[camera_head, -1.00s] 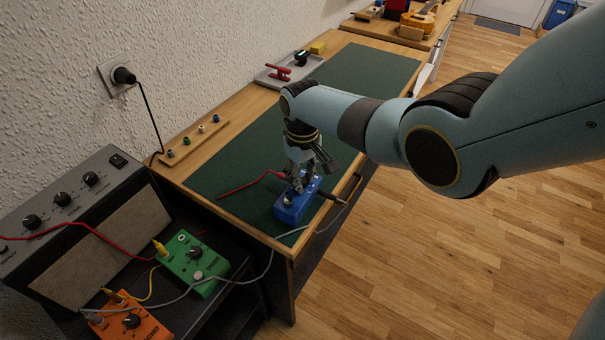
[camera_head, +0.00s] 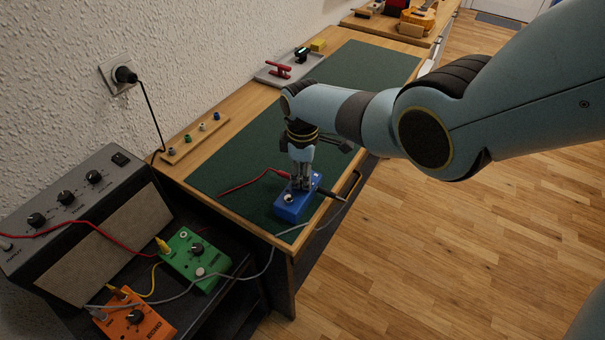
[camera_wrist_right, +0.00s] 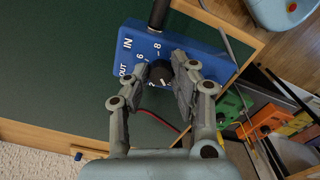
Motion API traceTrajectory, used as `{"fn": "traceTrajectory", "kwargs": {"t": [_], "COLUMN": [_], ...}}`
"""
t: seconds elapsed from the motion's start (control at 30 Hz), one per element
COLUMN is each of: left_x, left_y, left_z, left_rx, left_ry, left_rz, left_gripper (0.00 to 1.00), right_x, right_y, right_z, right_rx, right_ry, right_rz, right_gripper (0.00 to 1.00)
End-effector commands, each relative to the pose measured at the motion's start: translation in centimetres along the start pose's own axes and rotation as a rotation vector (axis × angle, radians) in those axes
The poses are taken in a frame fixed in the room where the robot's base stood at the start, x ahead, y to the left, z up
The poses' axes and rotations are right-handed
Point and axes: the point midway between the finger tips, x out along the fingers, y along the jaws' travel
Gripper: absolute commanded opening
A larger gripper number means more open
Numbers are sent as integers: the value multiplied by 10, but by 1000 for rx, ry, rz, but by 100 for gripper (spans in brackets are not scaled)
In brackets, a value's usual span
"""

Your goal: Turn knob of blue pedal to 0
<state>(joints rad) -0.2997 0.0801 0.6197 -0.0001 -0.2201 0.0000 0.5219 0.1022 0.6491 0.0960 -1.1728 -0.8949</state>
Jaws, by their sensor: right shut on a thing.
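The blue pedal (camera_head: 297,203) sits on the green mat near the front edge of the desk. In the right wrist view the blue pedal (camera_wrist_right: 135,50) shows IN and OUT lettering and numbers around its black knob (camera_wrist_right: 160,73). My right gripper (camera_head: 301,186) points down onto the pedal. In the right wrist view its fingers (camera_wrist_right: 153,82) are on either side of the knob, shut on it. They partly hide the dial, so the setting cannot be read surely. A red cable and a dark plug are in the pedal's sides. My left gripper is not in view.
A green pedal (camera_head: 190,258) and an orange pedal (camera_head: 133,318) stand on a lower dark shelf by an amplifier (camera_head: 90,215). A wooden strip (camera_head: 194,138) holds several small knobs. The green mat (camera_head: 350,75) is clear farther back.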

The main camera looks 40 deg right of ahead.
Motion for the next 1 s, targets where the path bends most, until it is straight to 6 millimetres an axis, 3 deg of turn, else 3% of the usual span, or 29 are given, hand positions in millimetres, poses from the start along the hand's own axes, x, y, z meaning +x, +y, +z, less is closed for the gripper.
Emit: {"fn": "traceTrajectory", "kwargs": {"t": [0.6,0.63,0.8,1.0], "left_x": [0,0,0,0], "left_y": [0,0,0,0], "left_z": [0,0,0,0], "left_rx": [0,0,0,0], "left_ry": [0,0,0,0], "left_rz": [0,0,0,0], "left_gripper": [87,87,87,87], "right_x": [0,0,0,0], "right_y": [-1,-1,-1,0], "right_z": [0,0,0,0], "right_rx": [-44,-43,-43,-43], "right_ry": [-1,-1,-1,0], "right_rz": [-2,-2,-1,-1], "right_gripper": [0,25,48,48]}}
